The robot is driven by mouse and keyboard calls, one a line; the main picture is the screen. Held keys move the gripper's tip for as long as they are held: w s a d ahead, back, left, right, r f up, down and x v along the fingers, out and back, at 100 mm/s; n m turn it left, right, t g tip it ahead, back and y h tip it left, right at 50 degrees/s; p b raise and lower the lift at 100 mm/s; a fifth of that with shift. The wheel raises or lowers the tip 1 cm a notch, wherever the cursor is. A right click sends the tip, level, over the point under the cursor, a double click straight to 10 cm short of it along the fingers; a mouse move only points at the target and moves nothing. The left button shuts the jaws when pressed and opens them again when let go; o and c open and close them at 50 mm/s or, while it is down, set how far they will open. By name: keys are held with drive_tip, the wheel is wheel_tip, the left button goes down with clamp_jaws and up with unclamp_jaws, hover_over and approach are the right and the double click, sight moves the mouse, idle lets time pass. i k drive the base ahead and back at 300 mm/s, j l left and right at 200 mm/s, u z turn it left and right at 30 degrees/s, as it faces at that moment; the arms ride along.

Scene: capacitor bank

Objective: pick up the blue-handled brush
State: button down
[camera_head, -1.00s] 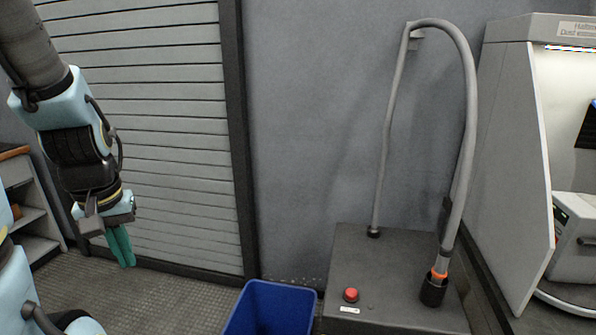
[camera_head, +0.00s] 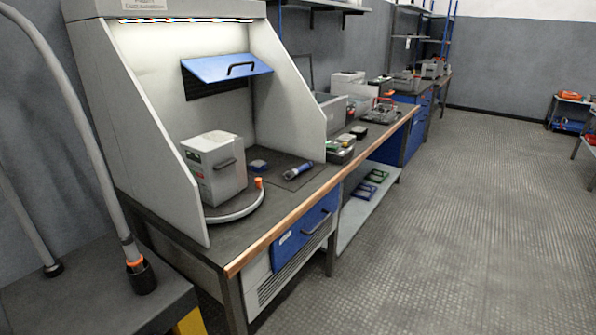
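A small blue item with a dark end (camera_head: 298,171) lies on the bench top inside the lit booth, to the right of a grey box-shaped unit. It may be the blue-handled brush, but it is too small to tell. A low blue block (camera_head: 258,165) lies just left of it. My gripper is out of view now.
The grey box unit (camera_head: 215,168) stands on a round turntable (camera_head: 235,206) in the booth. The bench has a wooden front edge (camera_head: 310,203). Open floor (camera_head: 450,220) lies right of the benches.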

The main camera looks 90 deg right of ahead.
sight(289, 175)
drive_tip(key=k+l, duration=0.45)
drive_tip(key=l, duration=0.2)
drive_tip(key=k+l, duration=0.45)
drive_tip(key=l, duration=0.15)
drive_tip(key=k+l, duration=0.45)
drive_tip(key=l, duration=0.2)
drive_tip(key=k+l, duration=0.5)
drive_tip(key=l, duration=0.15)
drive_tip(key=i+u, duration=0.05)
